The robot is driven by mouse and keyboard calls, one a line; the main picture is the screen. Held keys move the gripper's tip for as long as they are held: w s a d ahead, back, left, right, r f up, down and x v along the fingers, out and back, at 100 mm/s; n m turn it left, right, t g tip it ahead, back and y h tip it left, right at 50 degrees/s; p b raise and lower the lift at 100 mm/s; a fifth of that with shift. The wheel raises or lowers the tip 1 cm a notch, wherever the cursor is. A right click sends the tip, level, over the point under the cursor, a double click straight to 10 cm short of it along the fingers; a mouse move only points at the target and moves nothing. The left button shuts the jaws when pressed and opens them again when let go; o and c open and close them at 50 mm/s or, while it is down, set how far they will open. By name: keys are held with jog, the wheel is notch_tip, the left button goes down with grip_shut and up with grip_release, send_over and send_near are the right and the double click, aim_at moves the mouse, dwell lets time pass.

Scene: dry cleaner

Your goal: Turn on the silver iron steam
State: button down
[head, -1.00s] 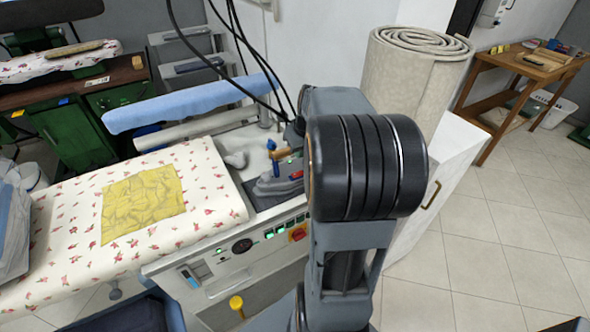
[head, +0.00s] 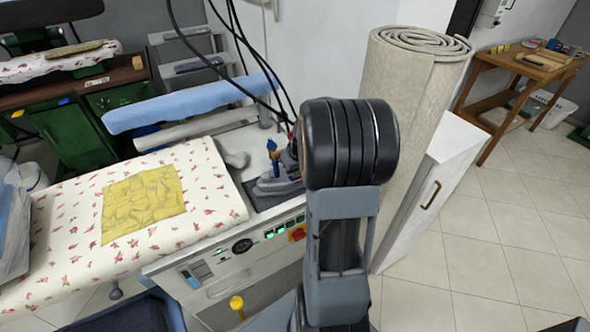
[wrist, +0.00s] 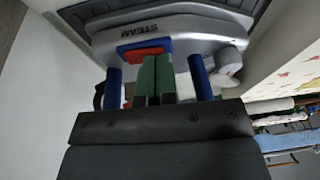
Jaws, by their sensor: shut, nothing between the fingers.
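The silver iron (head: 272,188) rests on a dark pad at the right end of the ironing table, partly hidden behind my arm. In the wrist view the iron (wrist: 190,38) shows upside down, with the word STEAM beside a red and blue switch (wrist: 145,48). Two blue posts stand on the iron on either side of my gripper. My gripper (wrist: 152,62) has green fingertips, shut together and empty, between the posts and right at the switch. I cannot tell whether they touch it.
The floral ironing board (head: 70,225) holds a yellow cloth (head: 142,203). The table front carries a gauge, lit green buttons and a red switch (head: 297,233). Black cables hang above the iron. A white cabinet (head: 430,190) and rolled carpet (head: 405,110) stand close right of my arm.

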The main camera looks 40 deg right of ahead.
jog(key=shift+a+f+b, duration=0.15)
jog(key=shift+f+b, duration=0.4)
jog(key=shift+b, duration=0.15)
jog(key=shift+r+p, duration=0.3)
jog(key=shift+s+d+r, duration=0.1)
jog(key=shift+d+r, duration=0.15)
jog(key=shift+d, duration=0.55)
jog(key=r+p, duration=0.2)
jog(key=r, duration=0.1)
jog(key=r+p, duration=0.1)
jog(key=r, duration=0.1)
jog(key=shift+a, duration=0.25)
notch_tip(320, 180, up, 8)
jog(key=s+a, duration=0.2)
jog(key=shift+s+a+r, duration=0.15)
jog(key=shift+s+r, duration=0.05)
jog(key=shift+s, duration=0.05)
